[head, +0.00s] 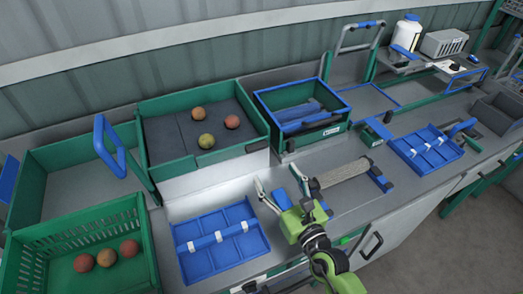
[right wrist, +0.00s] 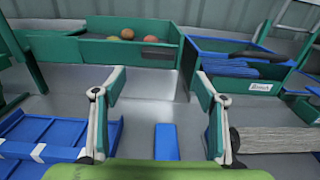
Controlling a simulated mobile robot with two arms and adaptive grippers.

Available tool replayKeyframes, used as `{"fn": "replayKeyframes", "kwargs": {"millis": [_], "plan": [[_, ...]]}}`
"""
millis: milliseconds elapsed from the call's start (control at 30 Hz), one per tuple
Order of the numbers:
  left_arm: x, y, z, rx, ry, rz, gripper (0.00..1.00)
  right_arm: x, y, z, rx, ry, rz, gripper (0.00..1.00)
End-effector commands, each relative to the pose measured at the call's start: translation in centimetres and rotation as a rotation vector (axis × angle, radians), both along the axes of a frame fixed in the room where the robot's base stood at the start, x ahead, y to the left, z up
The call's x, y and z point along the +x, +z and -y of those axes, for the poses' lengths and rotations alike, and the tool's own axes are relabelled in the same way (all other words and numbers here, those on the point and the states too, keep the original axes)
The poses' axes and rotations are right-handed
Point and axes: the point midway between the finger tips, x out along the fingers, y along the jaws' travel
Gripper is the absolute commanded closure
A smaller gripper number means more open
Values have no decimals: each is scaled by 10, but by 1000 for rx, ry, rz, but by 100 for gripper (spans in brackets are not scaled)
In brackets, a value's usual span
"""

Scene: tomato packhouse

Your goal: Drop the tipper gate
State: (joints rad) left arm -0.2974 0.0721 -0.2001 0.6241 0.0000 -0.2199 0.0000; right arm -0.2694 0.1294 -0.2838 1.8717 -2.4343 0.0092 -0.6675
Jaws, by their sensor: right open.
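The green tipper box (head: 176,172) stands at the back left of the bench, with three tomatoes on its dark floor. A black handle (head: 257,146) is on the right part of its front side. In the right wrist view the same handle (right wrist: 158,50) shows at the right end of the green front. I cannot tell for sure which panel is the gate. My right gripper (head: 277,175) is open and empty over the bench, in front of the tipper and apart from the handle; its fingers (right wrist: 160,75) point toward the tipper's side. My left gripper is not in view.
A blue divided tray (head: 219,262) lies in front of the tipper. A slatted green crate (head: 60,233) with three tomatoes and a blue upright handle (head: 100,135) are at left. A blue-rimmed green bin (head: 300,128) and a grey roller (head: 345,172) are at right.

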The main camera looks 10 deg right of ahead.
Motion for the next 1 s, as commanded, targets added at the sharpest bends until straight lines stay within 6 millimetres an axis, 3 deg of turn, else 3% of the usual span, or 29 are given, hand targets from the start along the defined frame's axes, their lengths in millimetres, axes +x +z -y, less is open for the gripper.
{"fn": "replayKeyframes", "kwargs": {"millis": [300, 500, 700, 1000], "plan": [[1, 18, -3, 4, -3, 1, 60, 63, 3, -21, 3, 0, 1, 35], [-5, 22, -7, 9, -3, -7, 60, 90, 2, -30, 4, 1, 1, 35], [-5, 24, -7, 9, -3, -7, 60, 101, 1, -34, 5, 1, -1, 35], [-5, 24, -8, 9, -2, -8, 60, 103, 0, -34, 5, 0, -1, 35]]}}
